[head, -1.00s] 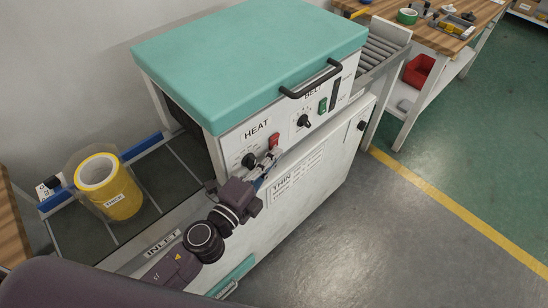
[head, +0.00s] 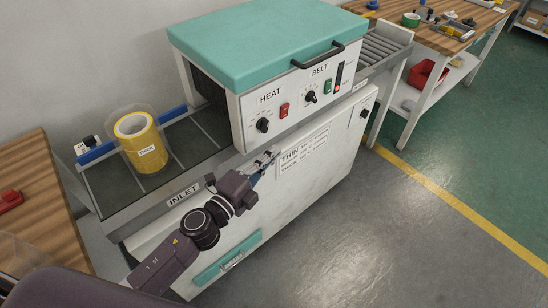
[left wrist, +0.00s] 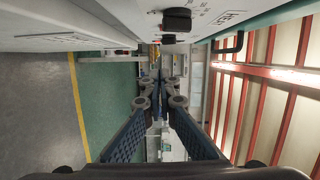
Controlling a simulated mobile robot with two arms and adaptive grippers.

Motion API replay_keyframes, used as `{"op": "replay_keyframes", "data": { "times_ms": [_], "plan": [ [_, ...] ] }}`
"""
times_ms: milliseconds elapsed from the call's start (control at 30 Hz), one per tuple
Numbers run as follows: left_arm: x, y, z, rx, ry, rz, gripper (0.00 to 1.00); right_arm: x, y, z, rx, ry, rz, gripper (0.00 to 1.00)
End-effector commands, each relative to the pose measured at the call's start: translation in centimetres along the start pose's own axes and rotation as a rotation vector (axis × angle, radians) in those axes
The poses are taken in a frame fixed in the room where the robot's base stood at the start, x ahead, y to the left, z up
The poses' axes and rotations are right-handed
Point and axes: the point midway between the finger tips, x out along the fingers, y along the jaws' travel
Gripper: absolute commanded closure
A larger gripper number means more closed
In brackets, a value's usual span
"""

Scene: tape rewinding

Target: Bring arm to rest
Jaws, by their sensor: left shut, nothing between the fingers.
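My left gripper (head: 266,163) is in front of the machine's white front, below the heat knob (head: 262,125) and beside the printed THIN label (head: 303,150). Its fingers are shut with nothing between them, and it looks apart from the controls. In the left wrist view the two blue fingers (left wrist: 160,82) lie close together at their tips, with a dark knob (left wrist: 176,20) above them. My left arm reaches in from the lower left of the head view. The right gripper is not seen.
The teal-topped machine (head: 268,42) fills the middle. A yellow tape roll (head: 149,160) labelled THICK stands on the inlet conveyor (head: 115,195). A wooden table (head: 35,175) is at left, a workbench (head: 470,22) at far right. Open floor (head: 350,230) lies at right.

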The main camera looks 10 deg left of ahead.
Motion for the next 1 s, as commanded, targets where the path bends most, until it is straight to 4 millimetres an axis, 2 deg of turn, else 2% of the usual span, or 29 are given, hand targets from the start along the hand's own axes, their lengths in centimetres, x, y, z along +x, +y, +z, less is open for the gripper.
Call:
{"op": "replay_keyframes", "data": {
  "times_ms": [300,533,633,667,767,867,900,967,1000],
  "plan": [
    [0.0,0.0,0.1,0.0,0.0,0.0,1.0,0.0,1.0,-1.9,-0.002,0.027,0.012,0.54],
    [0.0,0.0,0.1,0.0,0.0,0.0,1.0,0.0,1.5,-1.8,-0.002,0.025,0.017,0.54],
    [-0.1,1.2,0.5,-0.022,-0.013,0.02,1.0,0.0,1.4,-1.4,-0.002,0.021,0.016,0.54],
    [-0.1,2.0,0.8,-0.039,-0.022,0.034,1.0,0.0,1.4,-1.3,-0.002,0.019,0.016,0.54],
    [-0.7,6.5,2.5,-0.13,-0.076,0.108,1.0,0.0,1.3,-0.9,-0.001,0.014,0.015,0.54],
    [-2.3,13.1,4.5,-0.265,-0.164,0.214,1.0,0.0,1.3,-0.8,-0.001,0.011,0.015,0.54],
    [-3.3,15.9,5.2,-0.324,-0.202,0.258,1.0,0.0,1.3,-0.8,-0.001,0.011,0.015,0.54],
    [-4.9,19.9,6.1,-0.408,-0.262,0.319,1.0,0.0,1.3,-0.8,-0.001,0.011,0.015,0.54],
    [-6.2,22.5,6.5,-0.463,-0.304,0.359,1.0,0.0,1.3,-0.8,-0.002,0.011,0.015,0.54]
  ]
}}
